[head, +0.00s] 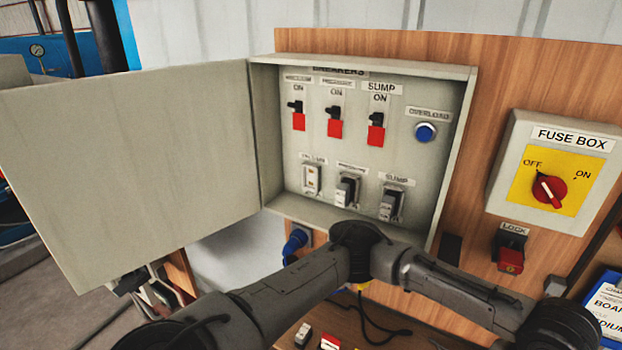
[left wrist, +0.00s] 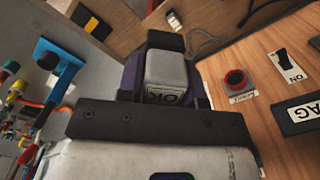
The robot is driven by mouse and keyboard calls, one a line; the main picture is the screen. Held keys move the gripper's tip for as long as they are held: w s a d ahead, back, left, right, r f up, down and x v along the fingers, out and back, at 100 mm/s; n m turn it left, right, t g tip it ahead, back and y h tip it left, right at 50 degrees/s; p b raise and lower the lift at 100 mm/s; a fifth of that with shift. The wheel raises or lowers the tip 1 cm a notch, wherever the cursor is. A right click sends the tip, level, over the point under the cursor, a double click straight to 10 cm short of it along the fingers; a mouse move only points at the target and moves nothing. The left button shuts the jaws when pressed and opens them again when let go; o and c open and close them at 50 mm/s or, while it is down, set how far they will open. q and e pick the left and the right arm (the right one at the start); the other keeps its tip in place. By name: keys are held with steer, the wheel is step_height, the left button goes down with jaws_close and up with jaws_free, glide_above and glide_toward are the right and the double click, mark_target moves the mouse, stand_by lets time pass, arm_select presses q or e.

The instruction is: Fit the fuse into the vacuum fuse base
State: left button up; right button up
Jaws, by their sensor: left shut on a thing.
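The vacuum fuse base (head: 312,180) is at the left of the lower row in the open breaker cabinet and holds no fuse. In the head view my arm crosses below the cabinet, and the left gripper itself is not seen there. My right gripper is not in view.
The cabinet door (head: 130,170) stands open to the left. A fuse box (head: 550,170) with a red rotary switch and a red lock (head: 510,250) are at the right. Small blocks (head: 303,335) lie on the bench near a black cable. A blue plug (head: 295,242) hangs below the cabinet.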

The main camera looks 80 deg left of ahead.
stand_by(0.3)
arm_select(q)
steer(key=s+d+f+b, duration=0.2)
steer(key=f+b, duration=0.2)
steer(key=f, duration=0.7)
steer(key=s+d+f+b, duration=0.2)
steer(key=s+f+b, duration=0.15)
steer(key=f, duration=0.85)
steer(key=w+a+f+n+b, duration=0.2)
steer(key=w+a+f+n, duration=0.4)
steer(key=w+n, duration=0.45)
steer(key=a+f, duration=0.2)
steer(key=a, duration=0.1)
steer(key=a+f+b, duration=0.1)
steer(key=a+f, duration=0.1)
steer(key=a, duration=0.2)
steer(key=a+f+b, duration=0.1)
steer(key=a+f, duration=0.1)
steer(key=a, duration=0.2)
steer(key=shift+a+f, duration=0.15)
steer(key=shift+f, duration=0.05)
steer(key=shift+f+b, duration=1.05)
steer(key=shift+f, duration=1)
